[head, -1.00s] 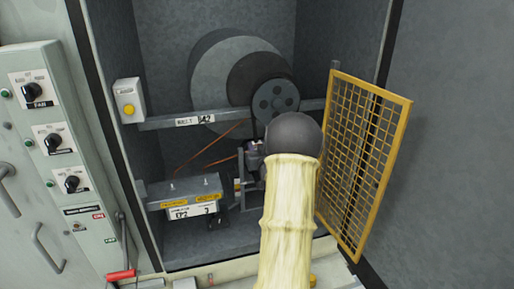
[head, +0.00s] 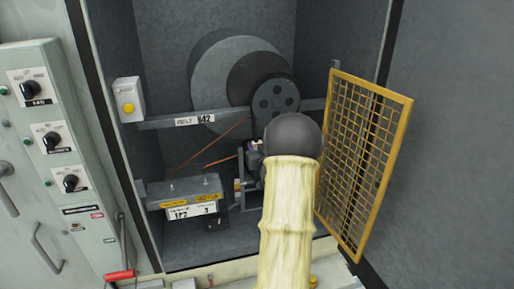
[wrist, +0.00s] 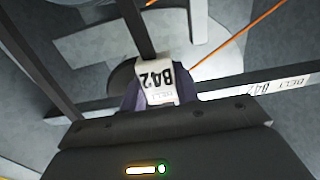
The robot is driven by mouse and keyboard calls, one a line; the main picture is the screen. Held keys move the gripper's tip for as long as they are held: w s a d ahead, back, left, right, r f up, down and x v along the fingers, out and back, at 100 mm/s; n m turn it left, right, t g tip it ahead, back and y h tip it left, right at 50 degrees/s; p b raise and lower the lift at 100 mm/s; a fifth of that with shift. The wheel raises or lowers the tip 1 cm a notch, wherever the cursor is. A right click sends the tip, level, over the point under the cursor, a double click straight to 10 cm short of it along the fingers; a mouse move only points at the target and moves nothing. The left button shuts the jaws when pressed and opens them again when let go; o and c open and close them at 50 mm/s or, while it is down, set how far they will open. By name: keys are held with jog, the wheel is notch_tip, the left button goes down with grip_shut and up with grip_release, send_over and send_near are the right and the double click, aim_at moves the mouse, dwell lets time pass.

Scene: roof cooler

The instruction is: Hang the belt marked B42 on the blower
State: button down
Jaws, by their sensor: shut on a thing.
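The blower's large grey wheel (head: 215,80) is at the back of the cabinet in the head view, with a smaller holed pulley (head: 275,97) in front. My arm's dark wrist (head: 293,137) is just below this pulley and hides my gripper's jaws and what they hold. In the wrist view my gripper (wrist: 158,98) is shut on the belt at its white tag (wrist: 155,80), which reads B42 upside down. A dark strip (wrist: 138,28) runs up from the tag, seemingly part of the belt. Whether the belt touches the pulley cannot be told.
A rail (head: 158,123) with a belt label crosses the cabinet. A yellow mesh guard (head: 362,160) stands open at right. A labelled box (head: 185,190) sits low at left, with a switch box (head: 128,100) above.

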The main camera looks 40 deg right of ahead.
jog(key=shift+f+b, duration=0.65)
jog(key=shift+b, duration=0.2)
dwell(0.3)
jog(key=c, duration=1)
grip_release()
jog(key=shift+o, duration=0.2)
jog(key=shift+s+a, duration=0.1)
jog(key=shift+s, duration=0.05)
jog(key=b+v, duration=0.6)
jog(key=v, duration=1.1)
